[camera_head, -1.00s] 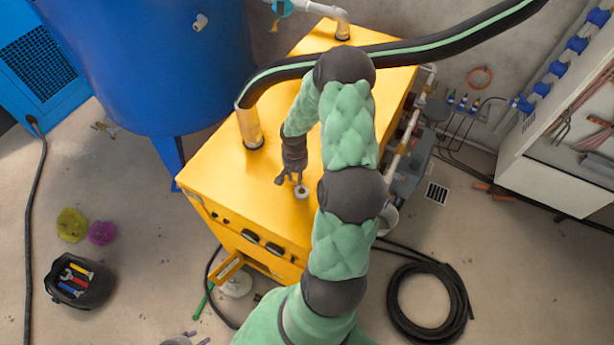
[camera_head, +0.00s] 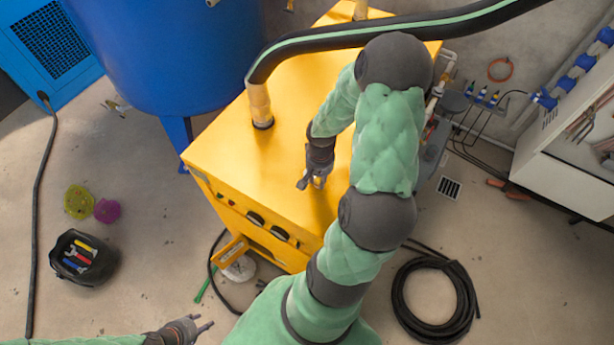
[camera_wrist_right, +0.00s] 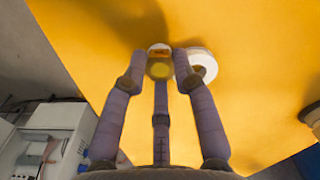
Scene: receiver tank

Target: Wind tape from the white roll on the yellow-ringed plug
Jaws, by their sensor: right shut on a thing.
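My right gripper (camera_head: 312,182) is over the yellow cabinet top. In the right wrist view its fingers (camera_wrist_right: 162,66) close around a small pale piece with a yellow face and an orange mark, which looks like the yellow-ringed plug (camera_wrist_right: 160,70). The white roll (camera_wrist_right: 206,58) is just beside the fingers, against the yellow surface, its hole showing. Whether roll and plug touch, I cannot tell. In the head view the gripper mostly hides both. My left gripper (camera_head: 204,330) is at the bottom edge, fingers apart and empty.
A thick black hose with a green stripe (camera_head: 340,45) arches over the yellow cabinet (camera_head: 235,150) into a pipe stub. A blue tank (camera_head: 165,60) stands behind left. A black tool bucket (camera_head: 83,258) and coiled hose (camera_head: 398,300) lie on the floor.

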